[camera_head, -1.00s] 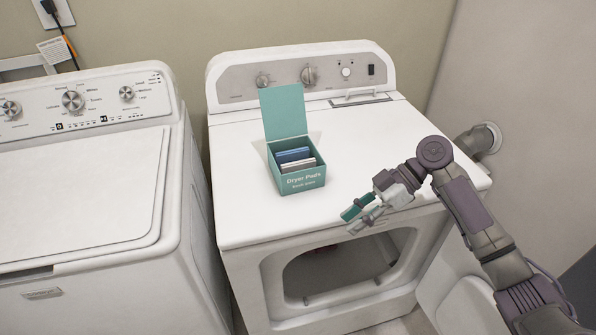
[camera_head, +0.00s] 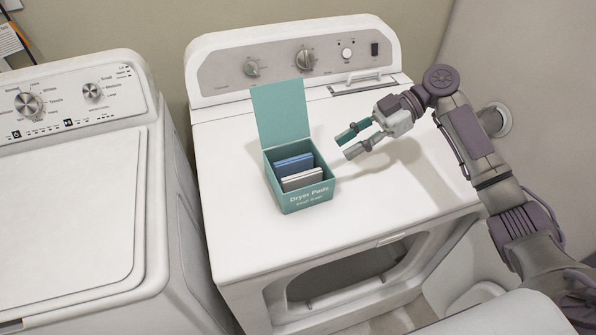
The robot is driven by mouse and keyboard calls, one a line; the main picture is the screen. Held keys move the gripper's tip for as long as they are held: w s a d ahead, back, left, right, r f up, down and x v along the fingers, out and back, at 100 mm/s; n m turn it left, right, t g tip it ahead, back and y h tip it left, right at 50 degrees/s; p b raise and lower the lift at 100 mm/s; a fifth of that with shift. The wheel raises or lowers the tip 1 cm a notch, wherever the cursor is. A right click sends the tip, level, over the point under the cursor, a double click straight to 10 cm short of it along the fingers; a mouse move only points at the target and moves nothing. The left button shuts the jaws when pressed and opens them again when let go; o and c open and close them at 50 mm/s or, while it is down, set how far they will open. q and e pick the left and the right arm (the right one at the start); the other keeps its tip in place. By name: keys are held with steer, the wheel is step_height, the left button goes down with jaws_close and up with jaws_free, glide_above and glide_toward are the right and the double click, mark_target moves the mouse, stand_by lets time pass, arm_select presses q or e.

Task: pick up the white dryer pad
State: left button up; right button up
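The white dryer pad (camera_head: 302,180) lies in the front part of an open teal box labelled Dryer Pads (camera_head: 306,198). Blue pads (camera_head: 293,164) are behind it in the same box. The box stands on top of the dryer (camera_head: 235,220) with its lid raised at the back. My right gripper (camera_head: 343,146) is open and empty, just right of the box and apart from it, its fingers pointing left toward it. The lower part of the white pad is hidden by the box's front wall. My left gripper is not in view.
A white washer (camera_head: 65,205) with its lid closed stands to the left, with a gap between the machines. The dryer's control panel (camera_head: 290,62) rises behind the box. The dryer top is clear in front of the box.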

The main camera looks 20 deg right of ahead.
mark_target(304, 174)
steer(key=x, duration=0.2)
steer(key=p+x, duration=0.1)
steer(key=x, duration=0.1)
steer(key=s+x, duration=0.1)
steer(key=x, duration=0.1)
steer(key=shift+a+r, duration=0.25)
steer(key=shift+w+a+f+p, duration=0.15)
steer(key=shift+a+f+p, duration=0.1)
steer(key=shift+p, duration=0.05)
steer(key=shift+a+f, duration=0.1)
steer(key=shift+a, duration=0.1)
steer(key=p+x, duration=0.2)
steer(key=x, duration=0.2)
steer(key=shift+a+f+p, duration=0.1)
steer(key=shift+a+p, duration=0.05)
steer(key=shift+p, duration=0.15)
steer(key=shift+a+f, duration=0.15)
steer(key=shift+a, duration=0.05)
steer(key=shift+f, duration=0.1)
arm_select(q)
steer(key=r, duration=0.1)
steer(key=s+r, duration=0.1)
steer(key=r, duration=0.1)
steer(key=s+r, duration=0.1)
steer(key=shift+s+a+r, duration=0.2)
arm_select(e)
steer(key=c, duration=0.5)
